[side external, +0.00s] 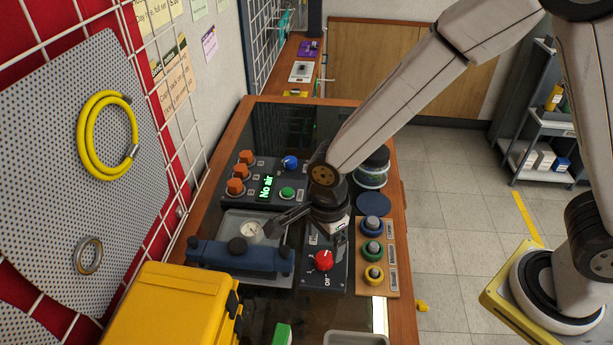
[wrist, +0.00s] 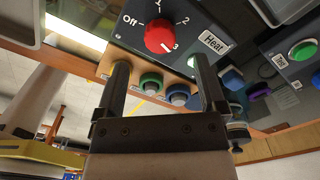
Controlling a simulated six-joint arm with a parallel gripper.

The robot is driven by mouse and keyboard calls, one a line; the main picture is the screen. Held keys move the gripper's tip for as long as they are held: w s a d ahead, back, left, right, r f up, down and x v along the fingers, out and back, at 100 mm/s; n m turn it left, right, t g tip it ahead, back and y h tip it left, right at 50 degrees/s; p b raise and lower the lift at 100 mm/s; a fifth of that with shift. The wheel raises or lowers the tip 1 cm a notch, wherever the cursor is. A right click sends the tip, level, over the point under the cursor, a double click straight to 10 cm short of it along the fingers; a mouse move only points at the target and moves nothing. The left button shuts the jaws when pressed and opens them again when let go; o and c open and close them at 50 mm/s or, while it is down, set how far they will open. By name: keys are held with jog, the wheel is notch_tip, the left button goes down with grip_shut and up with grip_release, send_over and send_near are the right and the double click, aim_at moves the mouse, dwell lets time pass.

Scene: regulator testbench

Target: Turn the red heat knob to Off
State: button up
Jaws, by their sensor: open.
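The red heat knob (side external: 324,260) sits on a dark panel (side external: 340,279) on the bench. In the wrist view the red knob (wrist: 160,36) is at the upper middle, with a dial marked Off, 1, 2 and 3 and a "Heat" label (wrist: 213,41). Its white mark appears to point near 3, away from Off. My gripper (side external: 272,227) is to the left of and behind the knob in the side view, above the pressure gauge area. In the wrist view my gripper (wrist: 160,68) is open and empty, its fingers apart from the knob.
A strip with several coloured buttons (side external: 391,284) stands right of the heat panel. A blue clamp bar (side external: 222,257) and gauge (side external: 251,232) are left. Behind is a panel reading "No air" (side external: 266,187). A yellow case (side external: 165,308) stands front left.

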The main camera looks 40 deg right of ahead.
aim_at(324, 257)
jog(key=shift+f, duration=2.6)
grip_shut()
